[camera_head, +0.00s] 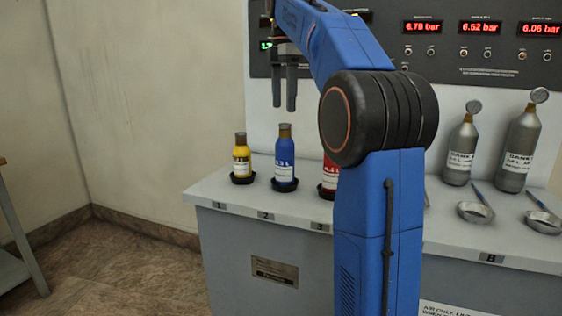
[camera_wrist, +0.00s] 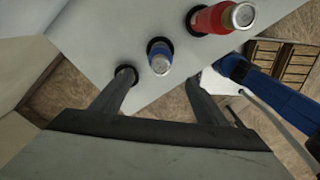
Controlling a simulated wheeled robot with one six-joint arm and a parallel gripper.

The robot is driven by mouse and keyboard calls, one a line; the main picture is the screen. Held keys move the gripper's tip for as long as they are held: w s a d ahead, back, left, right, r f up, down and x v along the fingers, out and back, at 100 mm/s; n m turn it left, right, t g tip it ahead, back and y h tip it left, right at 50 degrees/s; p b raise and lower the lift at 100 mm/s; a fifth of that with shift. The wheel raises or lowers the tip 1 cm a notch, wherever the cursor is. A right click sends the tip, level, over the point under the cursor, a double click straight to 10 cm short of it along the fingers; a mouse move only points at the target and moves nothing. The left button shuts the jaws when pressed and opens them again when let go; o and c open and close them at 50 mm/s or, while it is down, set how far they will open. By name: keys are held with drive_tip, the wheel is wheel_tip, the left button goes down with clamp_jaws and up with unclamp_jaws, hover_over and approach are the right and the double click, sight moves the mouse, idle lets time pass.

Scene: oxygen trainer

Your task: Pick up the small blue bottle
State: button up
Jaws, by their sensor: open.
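The small blue bottle (camera_head: 286,165) has a white label and a brown-grey cap. It stands upright in a dark round holder at place 2 on the counter, and it also shows from above in the wrist view (camera_wrist: 160,62). My gripper (camera_head: 284,103) is open and empty, fingers pointing down, well above the blue bottle in the head view. In the wrist view the blue bottle lies between and just beyond the two fingertips (camera_wrist: 161,80), apart from both.
A yellow bottle (camera_head: 241,159) stands left of the blue one; a red bottle (camera_head: 328,178), partly hidden by my arm, stands right. A gauge panel (camera_head: 487,55) rises behind the counter (camera_head: 222,190).

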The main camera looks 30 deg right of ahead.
sight(284, 124)
wheel_tip(284, 124, down, 10)
drive_tip(key=shift+f, duration=0.1)
drive_tip(key=shift+d+f, duration=0.15)
drive_tip(key=shift+f, duration=1.25)
drive_tip(key=shift+d+f, duration=0.1)
drive_tip(key=shift+f, duration=1.3)
drive_tip(key=shift+c, duration=0.3)
drive_tip(key=c, duration=1.5)
drive_tip(key=shift+o, duration=0.2)
drive_tip(key=shift+r, duration=0.15)
